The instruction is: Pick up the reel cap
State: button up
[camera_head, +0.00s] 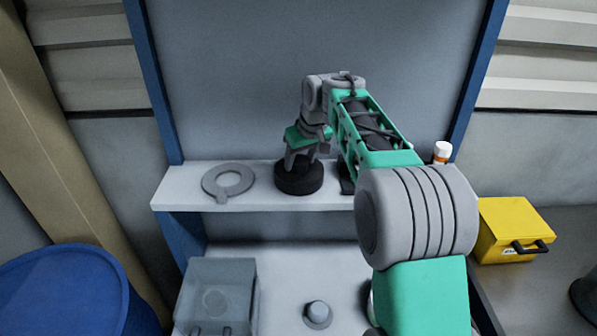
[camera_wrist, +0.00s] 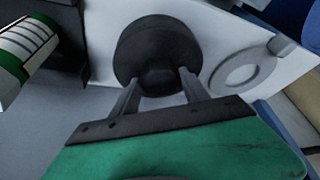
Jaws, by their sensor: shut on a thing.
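The reel cap looks to be the round black piece (camera_head: 299,179) on the white shelf, right of a grey ring. In the wrist view the black piece (camera_wrist: 140,42) shows a wide disc with a smaller round knob in its middle. My gripper (camera_head: 300,158) reaches down onto it from above. In the wrist view my gripper's two grey fingers (camera_wrist: 160,80) stand on either side of the knob and are shut on it. The cap appears to rest on the shelf; I cannot tell whether there is a gap below it.
A flat grey ring with a tab (camera_head: 228,181) lies on the white shelf (camera_head: 172,190) to the left. An orange-capped white bottle (camera_head: 441,152) stands at the right. Below are a grey translucent box (camera_head: 218,285) and a small knob (camera_head: 318,313). A yellow box (camera_head: 513,228) sits at right.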

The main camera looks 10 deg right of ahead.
jog(key=c, duration=0.7)
grip_shut()
jog(key=shift+r, duration=0.15)
